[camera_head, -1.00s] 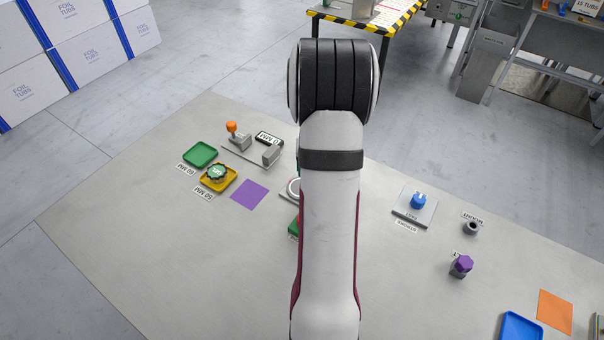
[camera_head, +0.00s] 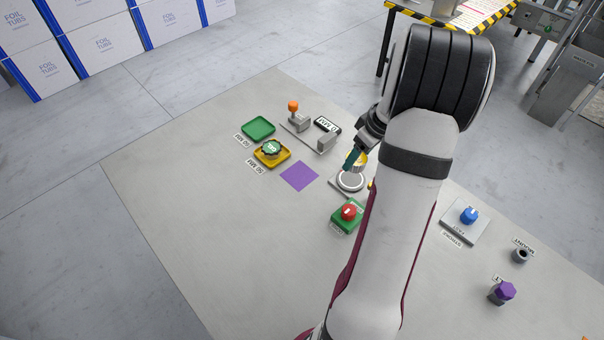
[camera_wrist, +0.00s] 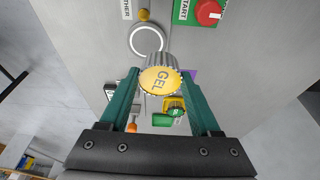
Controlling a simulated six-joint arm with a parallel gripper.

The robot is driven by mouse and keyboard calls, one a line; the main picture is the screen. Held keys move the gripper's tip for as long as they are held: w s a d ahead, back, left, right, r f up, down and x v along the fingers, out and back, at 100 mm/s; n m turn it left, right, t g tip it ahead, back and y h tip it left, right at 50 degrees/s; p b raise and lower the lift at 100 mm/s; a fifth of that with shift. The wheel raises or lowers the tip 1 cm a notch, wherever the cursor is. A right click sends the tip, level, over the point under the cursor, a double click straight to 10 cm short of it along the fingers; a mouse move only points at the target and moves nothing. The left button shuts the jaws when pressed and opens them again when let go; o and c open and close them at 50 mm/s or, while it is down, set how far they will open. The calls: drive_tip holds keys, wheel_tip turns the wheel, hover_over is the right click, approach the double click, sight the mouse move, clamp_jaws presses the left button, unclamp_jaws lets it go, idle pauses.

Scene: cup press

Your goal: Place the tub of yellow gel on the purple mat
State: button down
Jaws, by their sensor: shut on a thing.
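The tub of yellow gel (camera_wrist: 160,80) has a yellow top marked GEL and ribbed silver sides in the wrist view. My gripper (camera_wrist: 164,88) is shut on it, with green fingers on both sides. In the head view my gripper (camera_head: 354,160) holds the tub (camera_head: 361,161) just above or beside the round silver ring plate (camera_head: 351,181); I cannot tell the exact gap. The purple mat (camera_head: 299,176) lies flat and bare on the table, left of the gripper. In the wrist view a sliver of the mat (camera_wrist: 190,73) shows behind the tub.
A yellow tray (camera_head: 285,162) with a dark-rimmed green-topped tub stands beyond the mat, near a green tray (camera_head: 258,128). A red button on a green base (camera_head: 347,215) sits in front of the ring plate. Table left of the mat is clear.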

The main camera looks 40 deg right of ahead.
drive_tip(key=w+a+n, duration=0.2)
drive_tip(key=w+n, duration=0.1)
approach(297, 174)
drive_tip(key=shift+w+d+f+y, duration=0.2)
drive_tip(key=shift+w+f+y, duration=0.2)
drive_tip(key=shift+w+f, duration=0.25)
drive_tip(key=shift+w+a+f, duration=0.1)
drive_tip(key=shift+w+f, duration=0.1)
drive_tip(key=shift+f, duration=1.95)
drive_tip(key=shift+f, duration=0.1)
drive_tip(key=shift+c, duration=0.5)
unclamp_jaws()
